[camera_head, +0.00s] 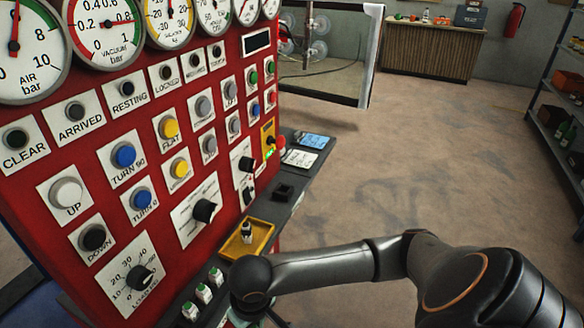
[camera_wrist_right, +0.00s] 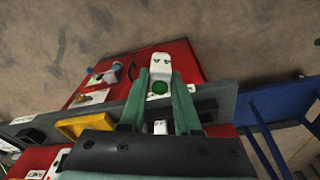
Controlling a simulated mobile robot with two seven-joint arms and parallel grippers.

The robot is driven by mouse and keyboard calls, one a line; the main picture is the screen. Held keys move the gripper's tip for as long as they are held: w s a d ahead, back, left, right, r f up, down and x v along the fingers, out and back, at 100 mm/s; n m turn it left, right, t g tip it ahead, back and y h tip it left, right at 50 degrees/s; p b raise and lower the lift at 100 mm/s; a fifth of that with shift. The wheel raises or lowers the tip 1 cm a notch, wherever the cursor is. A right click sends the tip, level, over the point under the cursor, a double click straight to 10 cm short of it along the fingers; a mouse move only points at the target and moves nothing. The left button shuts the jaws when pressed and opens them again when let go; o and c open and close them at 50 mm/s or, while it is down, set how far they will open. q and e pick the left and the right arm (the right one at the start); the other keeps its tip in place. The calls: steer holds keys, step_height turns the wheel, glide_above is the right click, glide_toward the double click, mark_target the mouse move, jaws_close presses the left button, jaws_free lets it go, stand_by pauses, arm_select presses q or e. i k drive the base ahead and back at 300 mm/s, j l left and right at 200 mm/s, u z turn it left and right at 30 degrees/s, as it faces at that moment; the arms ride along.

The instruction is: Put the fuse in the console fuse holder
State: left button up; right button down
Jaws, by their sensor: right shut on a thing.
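My right gripper (camera_wrist_right: 162,84) is shut on a white piece with a round green end (camera_wrist_right: 160,60), which I take to be the fuse. It sits between the two fingertips in the right wrist view. A black square block (camera_head: 283,192) on the ledge may be the fuse holder; I cannot tell for sure. My left gripper is not in view.
The red console (camera_head: 120,160) carries gauges, buttons and knobs. Floor to the right is open.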

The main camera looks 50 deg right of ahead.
mark_target(283, 196)
steer(key=l+u, duration=0.3)
steer(key=l, duration=1.15)
steer(key=l+u, duration=0.25)
steer(key=l, duration=0.55)
steer(key=k+l+u, duration=0.15)
steer(key=l+u, duration=0.15)
steer(key=l, duration=0.45)
steer(key=l+u, duration=0.15)
steer(key=l, duration=0.25)
steer(key=k+l+u, duration=0.1)
steer(key=l, duration=0.3)
steer(key=k+l+u, duration=0.15)
steer(key=l, duration=0.25)
steer(key=l+u, duration=0.1)
steer(key=l, duration=0.3)
steer(key=k+l+u, duration=0.15)
steer(key=l, duration=0.2)
steer(key=k+l+u, duration=0.15)
steer(key=l, duration=0.9)
steer(key=k+u, duration=0.05)
